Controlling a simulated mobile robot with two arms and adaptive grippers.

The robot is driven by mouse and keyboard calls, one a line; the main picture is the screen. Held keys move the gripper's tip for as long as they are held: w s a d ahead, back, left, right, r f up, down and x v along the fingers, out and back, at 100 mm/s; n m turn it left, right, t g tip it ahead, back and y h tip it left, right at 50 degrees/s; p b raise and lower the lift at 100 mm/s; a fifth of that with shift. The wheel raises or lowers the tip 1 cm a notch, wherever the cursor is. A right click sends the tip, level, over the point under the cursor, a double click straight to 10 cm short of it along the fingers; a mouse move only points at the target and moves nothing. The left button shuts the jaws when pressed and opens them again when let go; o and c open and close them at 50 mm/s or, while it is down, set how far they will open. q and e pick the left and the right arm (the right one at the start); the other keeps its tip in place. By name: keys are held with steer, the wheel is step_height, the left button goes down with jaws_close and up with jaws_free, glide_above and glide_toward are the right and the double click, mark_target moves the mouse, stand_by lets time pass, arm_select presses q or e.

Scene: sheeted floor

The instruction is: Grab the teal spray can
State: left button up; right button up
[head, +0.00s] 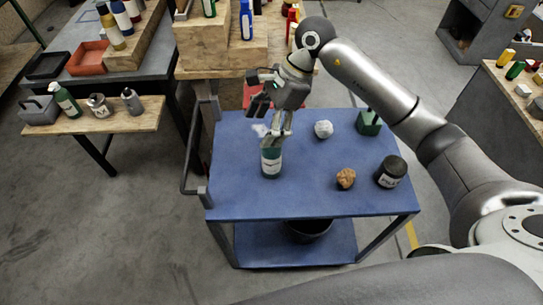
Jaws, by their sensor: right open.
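The teal spray can (271,163) stands upright on the blue cart top (240,196), left of the middle. It has a pale label, and its upper part is partly hidden by my right gripper (276,136). That gripper points down at the can's top, with its open fingers overlapping the can's upper end in the head view. I cannot tell whether the fingers touch it. My left gripper is not in view.
A white crumpled ball (323,129), a brown lump (346,178), a dark jar (391,172) and a green object (369,123) stand right of the can. A cart handle (188,163) rises at left. The cart's front left is clear.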

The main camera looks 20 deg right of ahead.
steer(key=d, duration=0.1)
steer(key=d+h, duration=0.1)
steer(key=d, duration=0.1)
steer(key=shift+w+d+h, duration=0.25)
steer(key=shift+d+h, duration=0.05)
steer(key=shift+h, duration=0.1)
steer(key=shift+d+f, duration=0.15)
steer(key=shift+f, duration=0.2)
steer(key=p, duration=0.2)
glide_above(271, 156)
steer(key=w+d, duration=0.2)
steer(key=x, duration=0.2)
steer(key=d+x, duration=0.1)
steer(key=x, duration=0.1)
steer(key=shift+a+f, duration=0.1)
steer(key=shift+f, duration=0.15)
steer(key=shift+a+f+p, duration=0.2)
steer(key=shift+f+p, duration=0.2)
steer(key=shift+f, duration=0.05)
steer(key=x, duration=0.1)
steer(key=p+x, duration=0.2)
steer(key=x, duration=0.1)
steer(key=shift+w, duration=0.3)
steer(key=shift+f, duration=0.3)
steer(key=shift+c, duration=0.5)
steer(key=c, duration=1.3)
